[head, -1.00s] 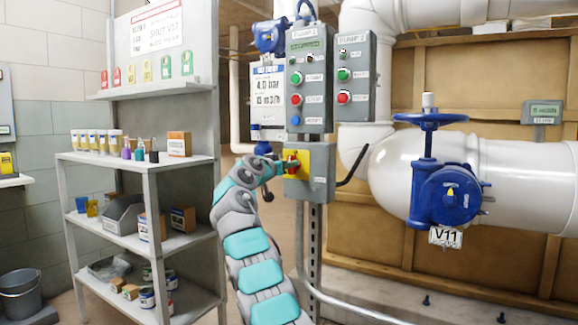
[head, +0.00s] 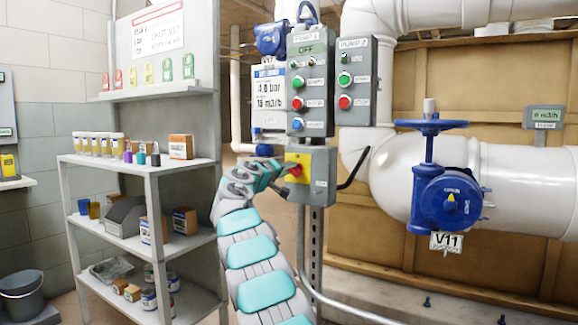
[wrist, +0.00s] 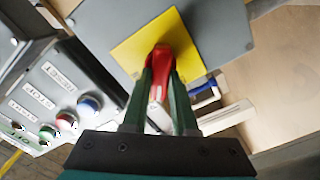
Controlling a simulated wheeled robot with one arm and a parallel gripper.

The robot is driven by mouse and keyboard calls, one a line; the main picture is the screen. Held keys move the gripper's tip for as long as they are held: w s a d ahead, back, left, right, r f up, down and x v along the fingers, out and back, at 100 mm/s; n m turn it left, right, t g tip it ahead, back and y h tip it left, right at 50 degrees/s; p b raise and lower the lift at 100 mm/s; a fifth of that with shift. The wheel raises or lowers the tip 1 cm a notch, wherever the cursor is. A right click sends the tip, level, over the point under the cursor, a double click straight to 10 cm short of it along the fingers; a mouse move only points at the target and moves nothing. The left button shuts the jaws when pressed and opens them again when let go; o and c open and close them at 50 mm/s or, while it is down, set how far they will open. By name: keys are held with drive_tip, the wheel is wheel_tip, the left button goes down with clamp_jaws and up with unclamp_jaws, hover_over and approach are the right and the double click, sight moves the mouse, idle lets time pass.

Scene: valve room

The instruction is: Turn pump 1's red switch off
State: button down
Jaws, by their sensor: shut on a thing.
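Pump 1's red switch (head: 295,171) sits on a yellow plate (head: 302,159) on a grey box (head: 320,183) below the pump 1 panel (head: 309,90). In the wrist view the red switch (wrist: 163,58) lies between the two dark green fingers of my gripper (wrist: 163,75), which is shut on it. The yellow plate (wrist: 135,49) shows around it, and the wrist view is strongly tilted. In the head view my gripper (head: 284,172) reaches the switch from the left, and my arm partly hides it. The display on the pump 1 panel reads OFF.
The pump 2 panel (head: 356,83) hangs right of the pump 1 panel. A black lever (head: 354,168) juts from the box's right side. The blue valve V11 (head: 446,195) is on the white pipe at right. A shelf (head: 150,170) stands at left.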

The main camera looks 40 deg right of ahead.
drive_tip(key=shift+w+a+f+n+p, duration=0.1)
drive_tip(key=shift+n+p, duration=1.05)
drive_tip(key=shift+n, duration=0.7)
drive_tip(key=shift+w+f+n+p, duration=0.1)
drive_tip(key=shift+n+p, duration=1.05)
drive_tip(key=shift+n, duration=0.7)
drive_tip(key=c, duration=0.7)
unclamp_jaws()
drive_tip(key=shift+f, duration=0.1)
drive_tip(key=shift+s+a, duration=0.1)
drive_tip(key=b+v, duration=0.1)
drive_tip(key=v, duration=0.6)
drive_tip(key=shift+a, duration=0.25)
drive_tip(key=shift+s, duration=0.1)
